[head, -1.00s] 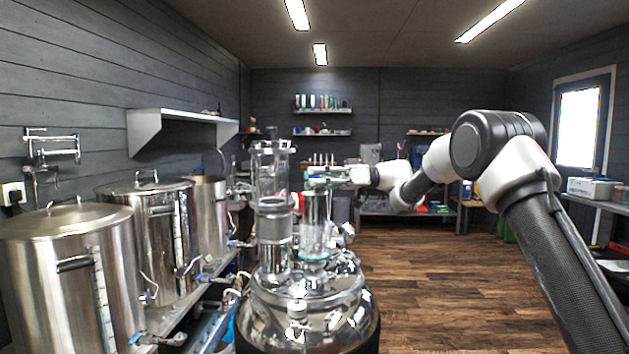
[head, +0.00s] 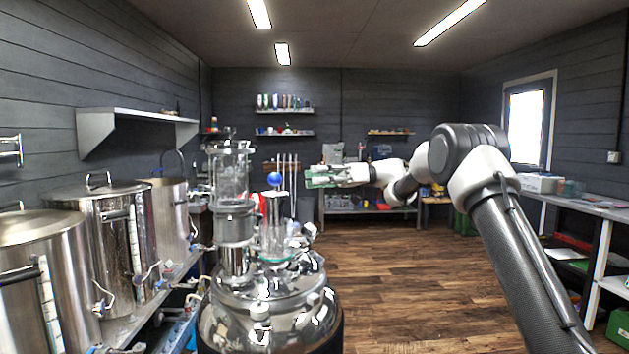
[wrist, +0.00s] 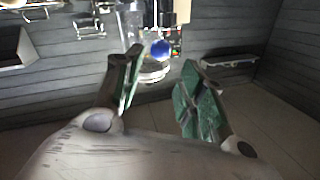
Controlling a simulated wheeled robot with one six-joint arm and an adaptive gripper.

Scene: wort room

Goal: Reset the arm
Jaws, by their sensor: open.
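My gripper (head: 318,177) is at the end of my arm, which reaches in from the right of the head view. It is held level, to the right of the glass vessel's upper tubes. In the wrist view its two green-padded fingers (wrist: 158,95) are spread apart with nothing between them. The glass vessel (head: 270,300) with metal and glass necks stands in front of me. A blue ball-like thing (head: 274,179) shows above one glass neck, left of my gripper. It also shows in the wrist view (wrist: 160,49), beyond the fingers.
Steel kettles (head: 115,240) line the left wall under a white shelf (head: 140,115). A bench (head: 590,207) with a box runs along the right wall. Wall shelves (head: 284,110) and a low rack (head: 370,208) are at the back. The wooden floor (head: 410,290) is open in the middle.

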